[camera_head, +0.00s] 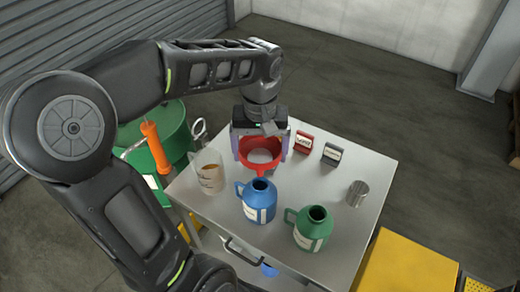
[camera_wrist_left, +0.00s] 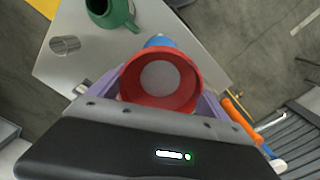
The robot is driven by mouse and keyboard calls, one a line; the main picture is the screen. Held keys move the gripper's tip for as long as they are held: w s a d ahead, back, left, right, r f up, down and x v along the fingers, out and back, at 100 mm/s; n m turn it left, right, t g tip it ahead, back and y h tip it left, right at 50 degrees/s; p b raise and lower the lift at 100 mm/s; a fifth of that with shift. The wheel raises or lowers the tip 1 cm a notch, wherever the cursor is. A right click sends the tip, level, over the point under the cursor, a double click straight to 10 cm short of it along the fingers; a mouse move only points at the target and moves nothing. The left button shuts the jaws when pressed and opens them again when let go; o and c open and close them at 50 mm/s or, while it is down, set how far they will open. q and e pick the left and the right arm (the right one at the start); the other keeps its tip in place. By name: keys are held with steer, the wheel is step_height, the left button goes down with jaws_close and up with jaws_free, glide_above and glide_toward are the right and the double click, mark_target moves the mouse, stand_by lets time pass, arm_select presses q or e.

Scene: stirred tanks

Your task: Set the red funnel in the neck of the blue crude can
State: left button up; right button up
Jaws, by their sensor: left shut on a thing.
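The red funnel (camera_head: 262,168) is held by its rim in my left gripper (camera_head: 261,158), which is shut on it just behind the blue can's neck in the head view. In the left wrist view the funnel (camera_wrist_left: 160,102) sits between the purple fingers and shows its wide mouth. The blue crude can (camera_head: 258,202) stands upright on the table with its neck open. In the left wrist view only a bit of blue (camera_wrist_left: 159,41) shows past the funnel, which hides the rest. The funnel's spout is hidden. My right gripper is not in view.
A green can (camera_head: 313,229) stands right of the blue can, and a clear beaker (camera_head: 209,172) stands left. A metal cup (camera_head: 357,193) and red and dark small boxes (camera_head: 303,143) (camera_head: 332,154) stand on the grey table (camera_head: 366,160). A yellow platform (camera_head: 410,268) is at lower right.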

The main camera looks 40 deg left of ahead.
mark_target(260, 175)
arm_select(q)
steer(key=shift+f+b, duration=3.2)
steer(key=shift+f, duration=1.1)
steer(key=o, duration=1.1)
step_height(260, 175, up, 8)
steer(key=shift+f, duration=0.1)
